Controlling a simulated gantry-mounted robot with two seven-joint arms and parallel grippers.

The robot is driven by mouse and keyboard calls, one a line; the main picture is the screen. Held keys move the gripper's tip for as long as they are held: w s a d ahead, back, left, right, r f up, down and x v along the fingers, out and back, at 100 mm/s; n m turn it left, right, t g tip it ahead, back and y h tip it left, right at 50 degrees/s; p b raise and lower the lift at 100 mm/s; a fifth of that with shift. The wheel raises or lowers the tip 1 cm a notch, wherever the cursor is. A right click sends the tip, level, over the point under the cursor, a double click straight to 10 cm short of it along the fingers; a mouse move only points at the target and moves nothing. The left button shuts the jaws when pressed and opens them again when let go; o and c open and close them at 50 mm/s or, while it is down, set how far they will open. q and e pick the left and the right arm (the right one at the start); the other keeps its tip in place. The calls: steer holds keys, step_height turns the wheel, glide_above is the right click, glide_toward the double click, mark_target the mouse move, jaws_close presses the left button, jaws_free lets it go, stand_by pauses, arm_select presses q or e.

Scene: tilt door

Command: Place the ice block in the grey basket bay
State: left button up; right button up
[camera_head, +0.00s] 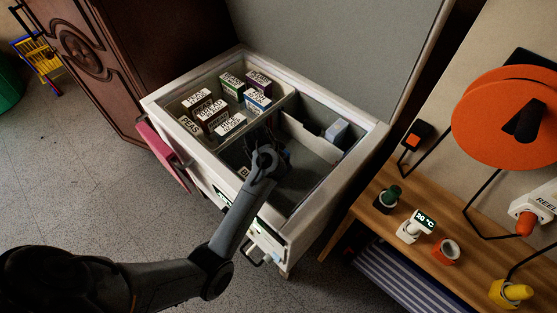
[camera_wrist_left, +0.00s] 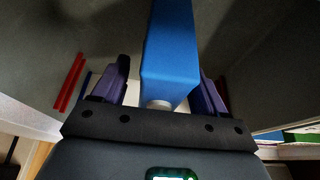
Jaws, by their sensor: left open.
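A pale bluish-white block (camera_head: 337,131), which looks like the ice block, sits in the back right corner of the open chest freezer (camera_head: 383,134). It is behind a low pale divider (camera_head: 309,143). The grey-floored bay (camera_head: 312,178) in the freezer's right half lies in front of that divider. My left gripper (camera_head: 275,150) reaches down into this half, to the left of the block and apart from it. In the left wrist view its purple fingers (camera_wrist_left: 160,88) are spread open. A blue upright part (camera_wrist_left: 170,45) shows between them; I cannot tell what it is.
Several labelled food boxes (camera_head: 212,116) fill the freezer's left compartment. A grey raised lid (camera_head: 325,40) stands behind. A pink-red item (camera_head: 162,153) is at the freezer's left side.

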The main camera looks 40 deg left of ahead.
arm_select(q)
steer(key=p+v, duration=0.5)
steer(key=v, duration=0.5)
steer(key=shift+s+r, duration=0.1)
steer(key=shift+r, duration=0.25)
steer(key=shift+p+v, duration=0.5)
steer(key=shift+v, duration=0.3)
steer(key=shift+s, duration=0.1)
